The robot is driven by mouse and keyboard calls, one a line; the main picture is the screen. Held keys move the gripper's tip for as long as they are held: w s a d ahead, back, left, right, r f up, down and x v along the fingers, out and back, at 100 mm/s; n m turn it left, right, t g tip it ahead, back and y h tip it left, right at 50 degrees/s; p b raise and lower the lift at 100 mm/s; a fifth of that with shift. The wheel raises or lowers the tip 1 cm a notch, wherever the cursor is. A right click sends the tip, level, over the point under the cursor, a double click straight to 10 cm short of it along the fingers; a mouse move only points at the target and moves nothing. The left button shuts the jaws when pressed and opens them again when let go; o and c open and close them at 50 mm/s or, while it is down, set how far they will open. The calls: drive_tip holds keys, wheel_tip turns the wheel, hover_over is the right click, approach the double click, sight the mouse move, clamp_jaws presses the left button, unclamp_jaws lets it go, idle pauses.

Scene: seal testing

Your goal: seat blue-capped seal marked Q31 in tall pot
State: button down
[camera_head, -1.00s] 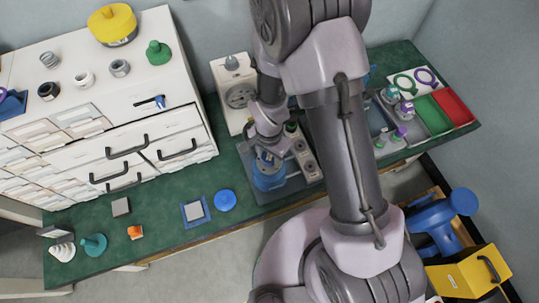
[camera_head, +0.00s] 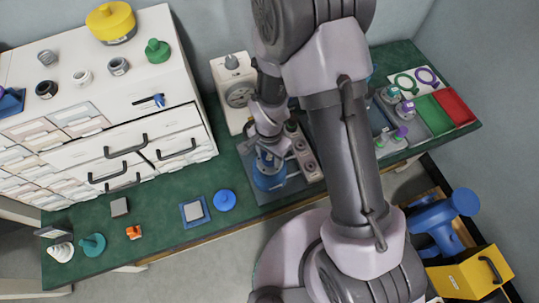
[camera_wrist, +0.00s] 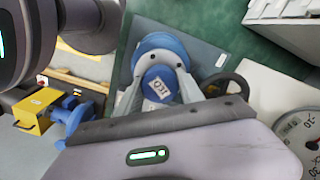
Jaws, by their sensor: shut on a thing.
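The blue-capped seal marked Q31 (camera_wrist: 158,84) is between the two fingers of my gripper (camera_wrist: 162,78) in the wrist view. The fingers are shut on its cap, and the label faces the camera. Beyond it is a round blue pot (camera_wrist: 158,42), probably the tall pot, with the seal overlapping its near side. In the head view the blue pot (camera_head: 268,179) stands on a grey plate, with my gripper (camera_head: 268,158) right over it. Whether the seal touches the pot or is inside its opening is hidden.
A gauge unit (camera_head: 232,88) stands behind the pot, and a grey block with round sockets (camera_head: 308,160) is close on its right. Green (camera_head: 432,114) and red (camera_head: 452,106) trays lie at the far right. A blue disc (camera_head: 225,200) lies at left on the green bench.

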drive_tip(key=shift+f+b, duration=1.35)
drive_tip(key=shift+b, duration=0.05)
drive_tip(key=c, duration=0.7)
unclamp_jaws()
drive_tip(key=shift+o, duration=0.2)
wheel_tip(320, 180, up, 18)
drive_tip(key=p, duration=0.7)
drive_tip(key=shift+f, duration=0.25)
drive_tip(key=s+d+r+n+t+y, duration=0.1)
drive_tip(key=d+r+t, duration=0.1)
drive_tip(key=r, duration=0.6)
drive_tip(key=s+d+r+n+t, duration=0.1)
drive_tip(key=s+d+r, duration=0.15)
drive_tip(key=r, duration=0.45)
drive_tip(key=s+d+r+n+t+y, duration=0.1)
drive_tip(key=s+d+r+t, duration=0.1)
drive_tip(key=s+r, duration=0.5)
drive_tip(key=shift+s+d+r+n+t+b, duration=0.15)
drive_tip(key=shift+s+r+n+t+b, duration=0.2)
drive_tip(key=shift+r+n+t, duration=0.1)
